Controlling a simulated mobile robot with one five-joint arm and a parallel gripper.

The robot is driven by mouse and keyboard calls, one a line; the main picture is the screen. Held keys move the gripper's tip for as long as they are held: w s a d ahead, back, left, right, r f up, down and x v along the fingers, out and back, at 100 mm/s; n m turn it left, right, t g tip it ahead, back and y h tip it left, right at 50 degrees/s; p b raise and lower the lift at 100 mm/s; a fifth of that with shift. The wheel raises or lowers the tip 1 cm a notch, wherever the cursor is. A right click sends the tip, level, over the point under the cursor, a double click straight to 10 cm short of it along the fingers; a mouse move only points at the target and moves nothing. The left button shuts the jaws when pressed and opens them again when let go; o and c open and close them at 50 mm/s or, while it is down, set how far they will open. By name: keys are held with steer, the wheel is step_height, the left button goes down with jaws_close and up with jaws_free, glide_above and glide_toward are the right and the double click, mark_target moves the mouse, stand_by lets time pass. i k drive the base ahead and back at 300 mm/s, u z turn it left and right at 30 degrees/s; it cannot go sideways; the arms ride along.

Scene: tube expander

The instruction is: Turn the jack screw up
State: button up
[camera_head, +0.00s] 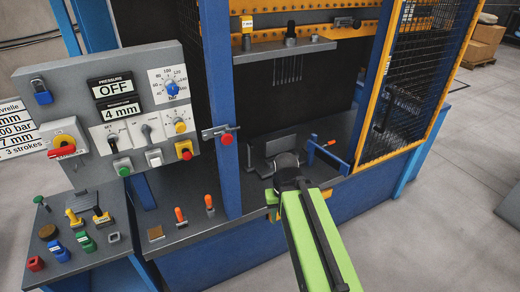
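My arm reaches in from the bottom right, and my gripper (290,178) is its dark end, at the front edge of the machine's bed. The fingers cannot be made out, so I cannot tell whether they are open or shut. Just beyond it is a grey rounded metal piece (287,159) on a grey block on the bed. My arm's end covers its lower front, and I cannot tell whether they touch. I cannot tell for sure which part is the jack screw. A blue bar with an orange tip (322,150) stands to the right of the metal piece.
Blue frame posts (219,110) rise left of my gripper, and an open yellow mesh door (410,85) stands to the right. A control panel (95,85) reads OFF and 4 mm. A side table (75,262) holds several small coloured items. Two orange-handled tools (180,215) stand on the ledge.

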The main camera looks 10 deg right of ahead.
mark_target(249, 145)
steer(key=u, duration=0.2)
steer(key=i, duration=0.85)
steer(key=z, duration=0.1)
